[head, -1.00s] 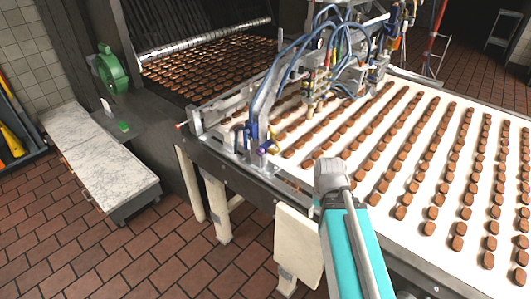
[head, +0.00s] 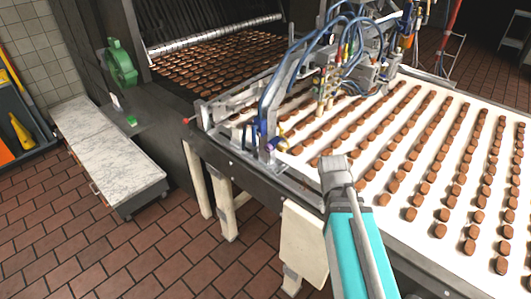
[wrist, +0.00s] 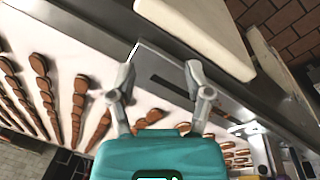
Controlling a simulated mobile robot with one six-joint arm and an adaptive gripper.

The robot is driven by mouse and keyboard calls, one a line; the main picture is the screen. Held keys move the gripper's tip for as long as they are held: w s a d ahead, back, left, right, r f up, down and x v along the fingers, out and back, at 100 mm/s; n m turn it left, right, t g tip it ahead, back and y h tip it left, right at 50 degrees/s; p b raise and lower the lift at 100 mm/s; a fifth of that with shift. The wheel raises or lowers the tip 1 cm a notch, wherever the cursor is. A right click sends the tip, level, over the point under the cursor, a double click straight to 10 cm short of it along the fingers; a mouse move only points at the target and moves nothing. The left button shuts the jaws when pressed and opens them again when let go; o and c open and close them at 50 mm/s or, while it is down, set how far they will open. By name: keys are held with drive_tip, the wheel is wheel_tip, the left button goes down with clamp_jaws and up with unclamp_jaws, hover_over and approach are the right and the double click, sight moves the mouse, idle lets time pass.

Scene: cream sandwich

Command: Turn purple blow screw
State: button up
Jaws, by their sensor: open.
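A small purple-blue knob (head: 268,146), which looks like the blow screw, is low on the near end of the nozzle rig (head: 345,60) at the belt's near edge. It is small and its exact shape is hard to make out. My gripper (wrist: 158,75) shows in the wrist view with its two fingers apart and nothing between them. The fingers are in front of the conveyor's dark side rail. In the head view my arm reaches up from the bottom, right of the knob and apart from it; the fingers cannot be made out there.
The white conveyor belt (head: 407,182) carries rows of brown sweets. Blue hoses (head: 290,70) arch over the rig. A pale panel (head: 303,240) hangs below the rail. A marble-topped bench (head: 110,150) stands at left, with open tiled floor (head: 150,245) in front.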

drive_tip(key=w+a+h+b, duration=0.1)
drive_tip(key=w, duration=0.1)
drive_tip(key=w+a+f+m+t+h+b, duration=0.1)
drive_tip(key=w+a, duration=0.1)
drive_tip(key=w+a+f+t+h+b, duration=0.1)
drive_tip(key=h+b, duration=0.1)
drive_tip(key=shift+w+a+f+m, duration=0.2)
drive_tip(key=shift+w+m, duration=0.1)
drive_tip(key=shift+w, duration=0.1)
drive_tip(key=w+a+m+t+h+b, duration=0.1)
drive_tip(key=w+a+t+h+b, duration=0.3)
drive_tip(key=a, duration=0.4)
drive_tip(key=m+t+h+b, duration=0.1)
drive_tip(key=m+t+b, duration=0.1)
drive_tip(key=t+b, duration=0.5)
approach(267, 149)
drive_tip(key=v, duration=0.4)
drive_tip(key=shift+d+f+t+p, duration=0.1)
drive_tip(key=shift+f+t+p, duration=0.3)
drive_tip(key=shift+p, duration=0.05)
drive_tip(key=shift+d, duration=0.1)
drive_tip(key=shift+x, duration=6.85)
